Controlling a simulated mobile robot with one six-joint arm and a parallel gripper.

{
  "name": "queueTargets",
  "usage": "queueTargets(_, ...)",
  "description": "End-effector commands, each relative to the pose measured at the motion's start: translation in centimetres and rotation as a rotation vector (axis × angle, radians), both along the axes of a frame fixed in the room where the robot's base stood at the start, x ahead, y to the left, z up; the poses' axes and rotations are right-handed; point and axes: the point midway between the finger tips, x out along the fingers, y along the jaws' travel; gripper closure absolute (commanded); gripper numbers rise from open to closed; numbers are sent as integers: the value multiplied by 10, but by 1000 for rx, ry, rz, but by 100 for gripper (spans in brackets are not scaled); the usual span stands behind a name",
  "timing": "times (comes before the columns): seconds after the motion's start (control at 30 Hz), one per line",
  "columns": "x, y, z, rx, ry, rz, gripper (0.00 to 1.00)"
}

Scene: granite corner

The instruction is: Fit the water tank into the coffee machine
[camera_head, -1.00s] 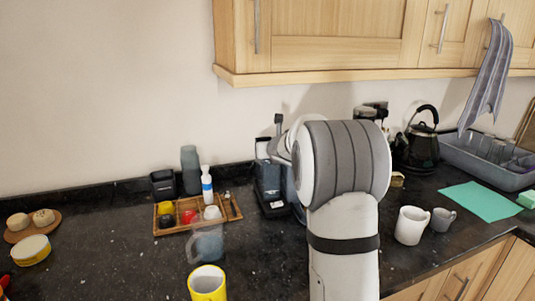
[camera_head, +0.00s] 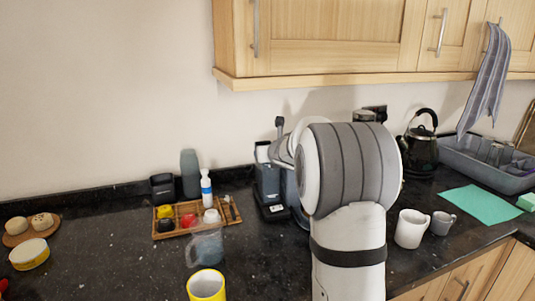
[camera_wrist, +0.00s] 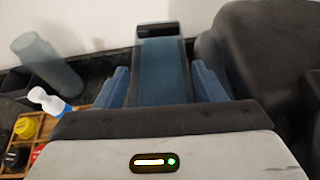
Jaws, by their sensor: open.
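In the wrist view, a dark blue translucent block with a black top, which looks like the water tank (camera_wrist: 163,72), stands between the blue fingers of my gripper (camera_wrist: 162,84). The fingers are apart, one on each side of it; I cannot tell whether they touch it. A large dark rounded body, probably the coffee machine (camera_wrist: 262,50), is at the right. In the head view, the dark blue-grey tank (camera_head: 268,182) shows left of my arm, which hides my gripper and most of the machine. I cannot tell whether the tank is seated.
A wooden tray (camera_head: 233,217) with cups and a white-blue bottle (camera_head: 206,187) lies left of the machine. A clear jug (camera_head: 207,246) and a yellow mug (camera_head: 206,286) stand in front. A kettle (camera_head: 421,150) and a white mug (camera_head: 410,228) are right.

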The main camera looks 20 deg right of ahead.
Motion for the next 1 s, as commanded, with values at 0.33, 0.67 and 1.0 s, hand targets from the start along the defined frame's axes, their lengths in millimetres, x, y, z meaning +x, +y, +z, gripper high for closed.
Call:
queueTargets(0.33, -66, 6, 29, 1, -2, 0, 37)
queueTargets(0.67, -93, 9, 40, 1, -1, 0, 37)
queueTargets(1.0, -111, 47, 40, -212, 23, 197, 37)
